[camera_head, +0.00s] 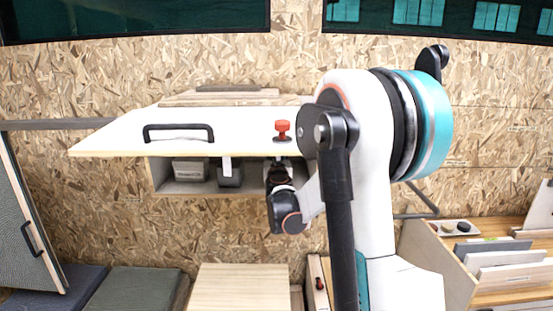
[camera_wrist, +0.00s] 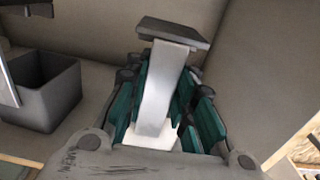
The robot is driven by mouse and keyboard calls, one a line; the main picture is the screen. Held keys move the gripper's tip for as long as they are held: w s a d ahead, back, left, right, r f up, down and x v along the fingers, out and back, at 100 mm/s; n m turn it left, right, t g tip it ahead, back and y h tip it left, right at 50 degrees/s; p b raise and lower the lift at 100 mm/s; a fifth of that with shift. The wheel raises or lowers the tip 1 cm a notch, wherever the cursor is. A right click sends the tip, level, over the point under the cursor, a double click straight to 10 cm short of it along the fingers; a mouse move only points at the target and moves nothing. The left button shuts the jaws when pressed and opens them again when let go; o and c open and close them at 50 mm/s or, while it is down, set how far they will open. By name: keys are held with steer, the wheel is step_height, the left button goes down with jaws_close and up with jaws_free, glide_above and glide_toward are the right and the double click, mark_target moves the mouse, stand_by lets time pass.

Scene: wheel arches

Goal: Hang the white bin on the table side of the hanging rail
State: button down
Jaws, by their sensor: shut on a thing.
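My gripper (camera_head: 280,172) is under the front edge of the white table top (camera_head: 245,125), at the right part of the open shelf. In the wrist view my gripper (camera_wrist: 170,95) has its teal fingers shut around a pale upright strip (camera_wrist: 165,85) with a dark flat piece at its top. A whiter patch shows at the strip's foot between the fingers. I cannot tell whether this is part of the white bin. A light grey bin (camera_head: 190,170) and a darker bin (camera_head: 230,176) with a white strip stand in the shelf. The hanging rail cannot be made out surely.
A dark grey open bin (camera_wrist: 45,95) lies left of my gripper in the wrist view. A black handle (camera_head: 178,133) and a red knob (camera_head: 282,130) sit on the table top. A wooden rack (camera_head: 490,265) stands at right; a pale wooden block (camera_head: 240,285) stands below.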

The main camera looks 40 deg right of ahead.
steer(key=shift+r+p, duration=0.65)
steer(key=shift+r, duration=0.5)
steer(key=v, duration=1.6)
stand_by(0.5)
